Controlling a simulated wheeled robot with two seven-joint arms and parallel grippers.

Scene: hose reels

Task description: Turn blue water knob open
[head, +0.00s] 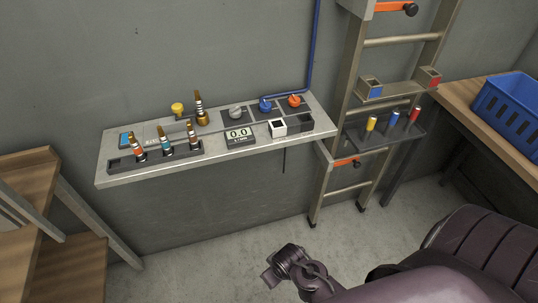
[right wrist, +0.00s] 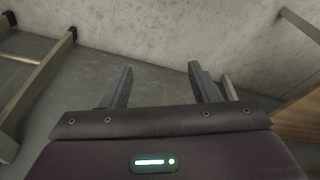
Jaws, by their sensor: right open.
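The blue water knob (head: 265,104) sits at the back right of a grey wall shelf (head: 232,155), on a dark plate between a grey knob (head: 236,111) and an orange-red knob (head: 295,100). A blue pipe (head: 316,45) comes down the wall and bends left towards it. My right gripper (head: 290,268) is low over the floor, in front of and below the shelf, well apart from the knob. In the right wrist view its two fingers (right wrist: 160,67) are spread with nothing between them; the knob is not in that view. My left gripper is not in view.
The shelf also holds a digital display (head: 239,136), brass nozzles in a dark rack (head: 157,160) and a yellow knob (head: 177,108). A ladder (head: 345,110) leans right of the shelf. A blue crate (head: 510,112) stands on a wooden bench. Wooden steps (head: 40,215) stand left.

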